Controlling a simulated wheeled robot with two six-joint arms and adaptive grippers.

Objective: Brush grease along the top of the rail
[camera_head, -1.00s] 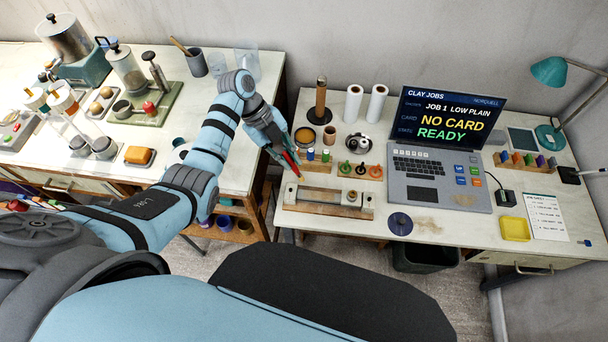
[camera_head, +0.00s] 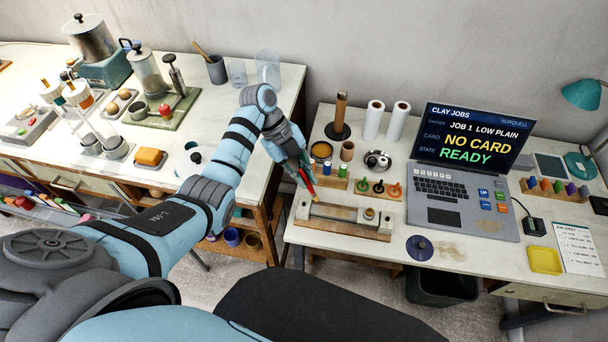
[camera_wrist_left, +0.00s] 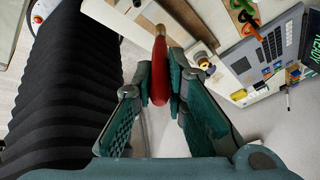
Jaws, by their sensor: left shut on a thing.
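My left gripper (camera_head: 303,170) is shut on a red-handled brush (camera_head: 308,184). The brush points down, its pale tip close to the left end of the rail (camera_head: 335,212). I cannot tell whether the tip touches it. In the left wrist view the red handle (camera_wrist_left: 159,72) sits between the two fingers (camera_wrist_left: 160,90). The rail is a grey metal bar on a wooden base with end blocks, near the table's front edge. A small round fitting (camera_head: 369,213) sits near its right end. An open tin with amber contents (camera_head: 321,150), possibly grease, stands behind. My right gripper is out of view.
A laptop (camera_head: 462,190) is to the right, and a dark round disc (camera_head: 419,247) lies at the front. A gap separates this table from the left bench (camera_head: 240,180).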

